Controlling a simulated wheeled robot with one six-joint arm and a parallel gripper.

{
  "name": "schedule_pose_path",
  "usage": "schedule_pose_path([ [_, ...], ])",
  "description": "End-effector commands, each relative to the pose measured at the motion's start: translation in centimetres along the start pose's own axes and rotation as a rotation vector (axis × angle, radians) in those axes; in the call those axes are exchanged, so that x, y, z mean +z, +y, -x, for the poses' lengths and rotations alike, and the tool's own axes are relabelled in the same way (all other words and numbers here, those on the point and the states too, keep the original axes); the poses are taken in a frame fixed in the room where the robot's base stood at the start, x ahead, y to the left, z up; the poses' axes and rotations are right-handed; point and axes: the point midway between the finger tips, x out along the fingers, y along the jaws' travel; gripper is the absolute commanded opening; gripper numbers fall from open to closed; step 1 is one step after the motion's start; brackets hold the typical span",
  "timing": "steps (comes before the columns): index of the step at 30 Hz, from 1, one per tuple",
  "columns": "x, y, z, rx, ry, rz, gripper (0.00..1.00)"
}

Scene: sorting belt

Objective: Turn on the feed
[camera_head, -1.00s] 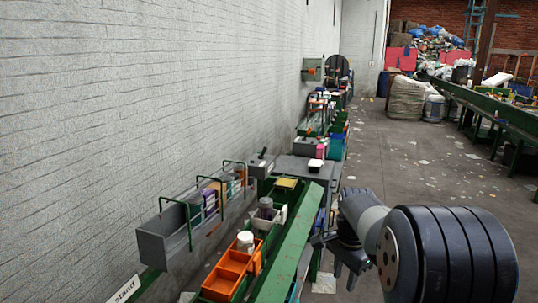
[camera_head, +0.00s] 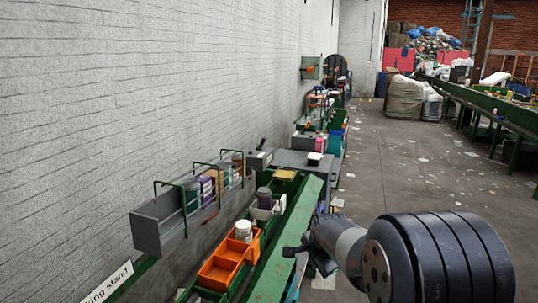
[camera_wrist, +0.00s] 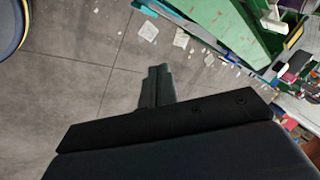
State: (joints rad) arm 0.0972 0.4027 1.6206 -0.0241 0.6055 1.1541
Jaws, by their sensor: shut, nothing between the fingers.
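A grey box with a dark lever (camera_head: 260,158) stands by the wall at the far end of the near bench; the lever tilts up and right. A green-grey panel with an orange part (camera_head: 311,68) is on the wall farther back. I cannot tell which of these works the feed. My gripper (camera_head: 292,252) is right of the near green belt frame, well short of both. In the wrist view my gripper's fingers (camera_wrist: 158,72) are together and empty above the concrete floor. No feed control is clearly seen there.
A grey trough (camera_head: 160,233) with several containers runs along the wall. An orange divided tray (camera_head: 222,270) lies beside the sloping green rail (camera_head: 285,240). A grey table (camera_head: 305,163) stands beyond. The floor aisle (camera_head: 400,160) on the right is mostly clear, with scattered scraps.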

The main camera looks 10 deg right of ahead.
Motion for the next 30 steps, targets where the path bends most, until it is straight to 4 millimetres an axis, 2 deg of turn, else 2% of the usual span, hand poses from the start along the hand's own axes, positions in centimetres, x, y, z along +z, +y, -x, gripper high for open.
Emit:
schedule_pose_path([
  [1,1.2,-0.1,-1.8,-0.069,0.018,-0.005,0.00],
  [4,2.9,-1.4,-3.2,-0.217,0.051,-0.025,0.00],
  [7,4.7,-2.6,-4.1,-0.368,0.069,-0.049,0.00],
  [12,8.2,-4.1,-4.4,-0.633,0.066,-0.091,0.00],
  [20,14.1,-4.2,-2.3,-1.040,-0.020,-0.165,0.00],
  [24,17.0,-3.1,-0.2,-1.244,-0.100,-0.205,0.00],
  [30,19.5,-1.1,2.5,-1.446,-0.205,-0.249,0.00],
])
